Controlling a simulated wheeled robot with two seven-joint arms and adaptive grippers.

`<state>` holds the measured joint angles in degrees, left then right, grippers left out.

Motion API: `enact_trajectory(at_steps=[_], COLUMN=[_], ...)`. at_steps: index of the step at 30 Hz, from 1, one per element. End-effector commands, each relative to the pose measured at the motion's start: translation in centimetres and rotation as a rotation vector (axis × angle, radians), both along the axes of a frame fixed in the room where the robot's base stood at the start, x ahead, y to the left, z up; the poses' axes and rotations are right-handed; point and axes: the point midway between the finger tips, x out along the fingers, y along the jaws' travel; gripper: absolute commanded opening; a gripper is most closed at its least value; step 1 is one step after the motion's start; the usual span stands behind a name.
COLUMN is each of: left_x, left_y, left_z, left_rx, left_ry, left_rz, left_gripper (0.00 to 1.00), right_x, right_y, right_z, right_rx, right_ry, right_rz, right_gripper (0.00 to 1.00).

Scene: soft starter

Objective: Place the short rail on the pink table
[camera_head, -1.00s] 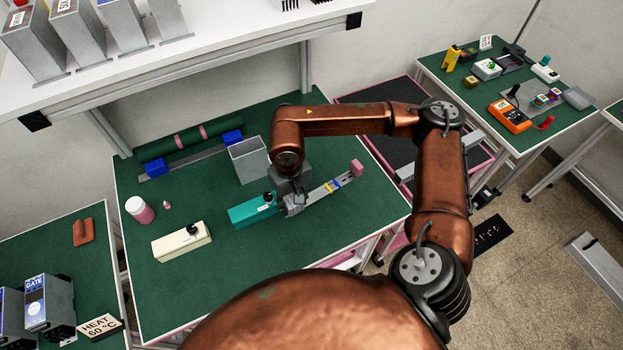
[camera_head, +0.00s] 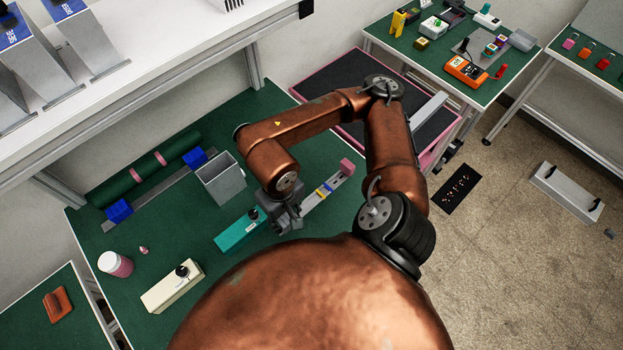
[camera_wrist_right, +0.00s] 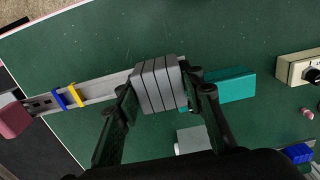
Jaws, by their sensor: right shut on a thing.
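The short rail (camera_head: 311,202) is a grey strip on the green table, with blue and yellow clips and a pink block (camera_head: 346,167) at its far end. It also shows in the wrist view (camera_wrist_right: 98,90). A grey ribbed block (camera_wrist_right: 158,84) sits at its other end. My right gripper (camera_head: 285,218) is over that block, its fingers either side of it and shut on it. A teal box (camera_head: 240,232) with a black knob lies close beyond the block; whether they touch is unclear. The pink table (camera_head: 330,93), pink-edged with a dark top, stands at the back. My left gripper is out of view.
A grey open bin (camera_head: 221,178) stands behind the teal box. A longer rail (camera_head: 150,195) with blue blocks lies at the back left. A cream box (camera_head: 172,286) and a pink-white jar (camera_head: 115,264) are at left. The grey shelf (camera_head: 200,60) overhangs the back.

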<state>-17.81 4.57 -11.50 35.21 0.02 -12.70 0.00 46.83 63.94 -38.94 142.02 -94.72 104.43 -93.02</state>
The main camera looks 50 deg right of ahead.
Motion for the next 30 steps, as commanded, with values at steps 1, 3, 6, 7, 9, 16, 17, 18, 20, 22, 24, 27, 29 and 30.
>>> enact_trajectory(at_steps=[1,3,6,7,9,16,17,18,20,22,24,27,29,30], left_x=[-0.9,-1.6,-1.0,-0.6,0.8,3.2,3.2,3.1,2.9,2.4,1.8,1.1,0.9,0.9], left_y=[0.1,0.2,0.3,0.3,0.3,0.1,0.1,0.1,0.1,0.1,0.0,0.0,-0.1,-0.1], left_z=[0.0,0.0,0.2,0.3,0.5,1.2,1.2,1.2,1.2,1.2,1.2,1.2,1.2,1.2], left_rx=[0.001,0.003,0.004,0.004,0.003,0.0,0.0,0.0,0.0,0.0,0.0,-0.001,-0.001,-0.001], left_ry=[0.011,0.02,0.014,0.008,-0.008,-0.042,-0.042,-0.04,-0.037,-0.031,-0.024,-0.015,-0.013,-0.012], left_rz=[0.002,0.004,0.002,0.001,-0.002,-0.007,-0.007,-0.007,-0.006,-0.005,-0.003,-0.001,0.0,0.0], left_gripper=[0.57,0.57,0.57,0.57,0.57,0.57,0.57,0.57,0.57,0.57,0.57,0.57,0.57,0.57], right_x=[-0.2,0.2,1.5,2.0,3.1,6.5,6.8,7.2,7.7,8.1,8.5,8.7,8.9,9.1], right_y=[-0.4,-1.1,-2.6,-3.2,-4.4,-7.7,-8.0,-8.4,-8.9,-9.3,-9.5,-9.7,-9.9,-10.1], right_z=[-0.1,-0.4,-1.3,-1.6,-2.3,-5.4,-6.0,-6.6,-7.5,-8.2,-8.6,-9.0,-9.3,-9.7], right_rx=[-0.002,-0.004,-0.007,-0.008,-0.007,-0.004,-0.004,-0.003,-0.002,-0.003,-0.002,-0.001,-0.001,-0.002], right_ry=[-0.002,-0.003,-0.001,0.0,0.001,0.0,-0.001,-0.001,-0.003,-0.003,-0.005,-0.005,-0.005,-0.004], right_rz=[-0.009,-0.018,-0.025,-0.025,-0.024,-0.02,-0.018,-0.018,-0.017,-0.015,-0.013,-0.013,-0.013,-0.014], right_gripper=[0.05,0.05,0.05,0.05,0.05,0.05,0.05,0.05,0.05,0.05,0.05,0.05,0.05,0.05])
